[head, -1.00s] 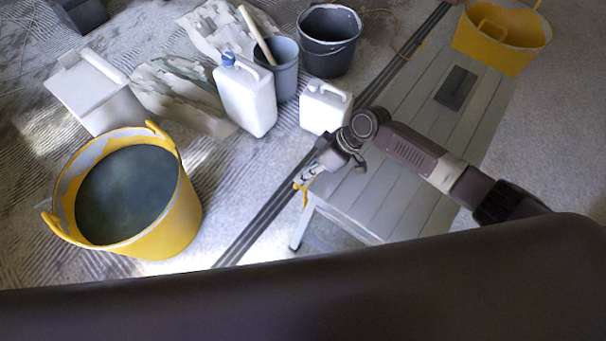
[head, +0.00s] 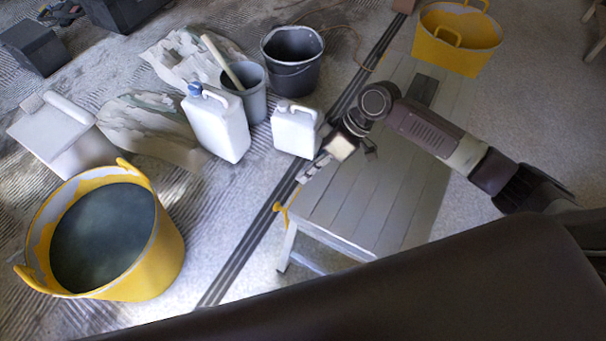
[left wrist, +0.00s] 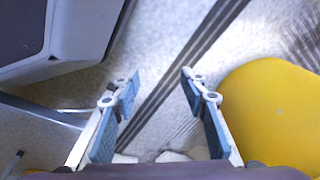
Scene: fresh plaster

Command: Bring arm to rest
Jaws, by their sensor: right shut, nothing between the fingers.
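My right gripper (head: 311,172) is shut and empty. It hangs over the left edge of the grey plank bench (head: 375,205), above the yellow strap (head: 282,214) at the bench's corner; I cannot tell whether it touches the bench. Its arm comes in from the right, bent across the bench. My left gripper (left wrist: 156,78) shows in the left wrist view, open with nothing between its two blue-padded fingers, above the floor. It is not visible in the head view, where a dark part of my body covers the bottom.
A yellow tub of dark liquid (head: 168,262) stands at left. A large white canister (head: 222,130), a small one (head: 295,131), a grey bucket (head: 254,100) and a black bucket (head: 296,72) stand beyond the dark floor strip (head: 250,238). A yellow basket (head: 455,52) is at back right.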

